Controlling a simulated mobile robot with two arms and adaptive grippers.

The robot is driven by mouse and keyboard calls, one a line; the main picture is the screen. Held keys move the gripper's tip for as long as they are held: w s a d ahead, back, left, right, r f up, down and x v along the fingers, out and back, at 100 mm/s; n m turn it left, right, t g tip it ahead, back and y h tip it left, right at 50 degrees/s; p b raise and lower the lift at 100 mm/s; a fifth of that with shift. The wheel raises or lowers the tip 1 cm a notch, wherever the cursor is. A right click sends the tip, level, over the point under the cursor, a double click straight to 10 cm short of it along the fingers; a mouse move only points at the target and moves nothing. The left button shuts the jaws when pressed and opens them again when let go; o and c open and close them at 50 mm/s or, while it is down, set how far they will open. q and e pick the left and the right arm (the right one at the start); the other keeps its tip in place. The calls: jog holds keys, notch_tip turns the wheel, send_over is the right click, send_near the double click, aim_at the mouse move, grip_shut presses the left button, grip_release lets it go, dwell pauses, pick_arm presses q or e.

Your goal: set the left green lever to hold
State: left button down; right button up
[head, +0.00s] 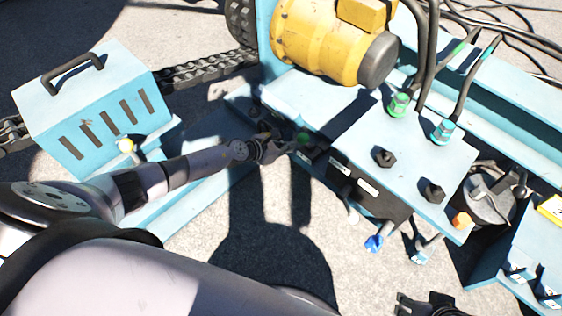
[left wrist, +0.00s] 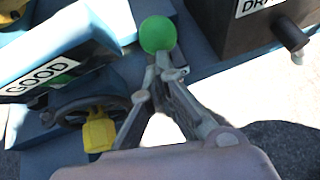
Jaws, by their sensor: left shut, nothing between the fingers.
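The green lever's round knob (left wrist: 157,34) shows at the top middle of the left wrist view. It also shows as a small green spot (head: 303,138) in the head view, beside the dark block under the blue machine. My left gripper (left wrist: 163,66) is shut and empty, its fingertips together just below the knob in the picture. I cannot tell if they touch the lever. In the head view my left gripper (head: 284,147) reaches in from the left, close to the knob. The lever's stem is mostly hidden. My right gripper (head: 428,304) is partly seen at the bottom edge, dark.
A dark box with a label starting "DRA" (left wrist: 262,22) stands at right. Concrete floor is clear below.

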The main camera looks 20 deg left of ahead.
aim_at(299, 135)
pick_arm(q)
jog(key=shift+g, duration=0.4)
jog(key=w+r+p, duration=0.1)
jog(key=p, duration=0.1)
jog(key=w+d+r+p, duration=0.1)
jog(key=w+p, duration=0.1)
jog(key=p, duration=0.1)
jog(key=shift+r, duration=0.3)
jog(key=shift+w+d+r, duration=0.2)
jog(key=shift+w, duration=0.1)
jog(key=shift+w+d+r, duration=0.15)
jog(key=shift+w, duration=0.25)
jog(key=shift+w+d+r, duration=0.15)
jog(key=shift+w, duration=0.25)
pick_arm(e)
notch_tip(299, 135, down, 17)
jog(key=g, duration=0.1)
jog(key=shift+r, duration=0.15)
jog(key=shift+w+a, duration=0.1)
